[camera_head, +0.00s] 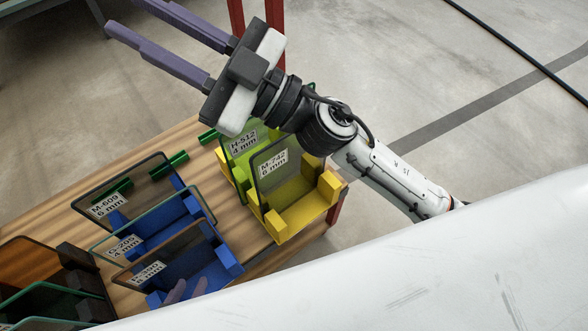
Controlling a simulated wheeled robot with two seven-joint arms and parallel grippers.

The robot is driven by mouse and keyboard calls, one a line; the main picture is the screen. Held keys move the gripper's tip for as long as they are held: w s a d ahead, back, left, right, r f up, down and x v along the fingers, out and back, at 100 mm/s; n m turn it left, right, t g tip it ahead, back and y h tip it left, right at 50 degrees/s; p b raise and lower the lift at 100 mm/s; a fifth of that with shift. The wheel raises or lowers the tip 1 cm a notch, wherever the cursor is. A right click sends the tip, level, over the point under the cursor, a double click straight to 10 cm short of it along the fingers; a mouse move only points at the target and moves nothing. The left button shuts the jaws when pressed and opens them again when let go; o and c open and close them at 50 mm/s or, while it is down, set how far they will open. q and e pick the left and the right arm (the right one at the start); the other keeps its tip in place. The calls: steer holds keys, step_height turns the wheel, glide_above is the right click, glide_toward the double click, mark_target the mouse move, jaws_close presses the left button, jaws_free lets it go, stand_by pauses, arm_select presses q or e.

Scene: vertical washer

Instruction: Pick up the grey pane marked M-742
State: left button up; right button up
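The grey pane marked M-742, 6 mm (283,182), stands tilted in a yellow holder (300,215) at the right end of the wooden table. Its label faces me and its top edge is free. One fingertip is cut off by the frame edge. Its arm hangs above and behind the pane, not visibly touching it.
A pane marked H-512 (235,158) stands close behind M-742. Blue holders (218,268) hold several panes, including M-609 (125,188). Green pieces (170,165) stand on the wooden table (185,138). A large white surface (430,270) covers the lower right.

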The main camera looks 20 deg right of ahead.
steer(key=s+a+f+n+g+y, duration=0.2)
steer(key=s+a+n+g, duration=0.25)
steer(key=n+g, duration=0.3)
steer(key=s+a+f+n+g+h, duration=0.2)
steer(key=s+f+n+g+h, duration=0.2)
steer(key=f+g+h, duration=0.5)
steer(key=w+d+f+m+t+h, duration=0.1)
steer(key=w+d+f+h, duration=0.25)
steer(key=d+f, duration=0.3)
steer(key=w+d+f+m+t+h, duration=0.2)
steer(key=w+d+f+h, duration=0.1)
steer(key=d+f+h, duration=0.3)
steer(key=w+d+m+h, duration=0.2)
steer(key=w+d+h, duration=0.15)
steer(key=d, duration=0.75)
step_height(320, 180, down, 10)
steer(key=w+p, duration=0.1)
steer(key=shift+d, duration=0.4)
steer(key=shift+w+r+t, duration=0.1)
steer(key=shift+t, duration=0.15)
jaws_close()
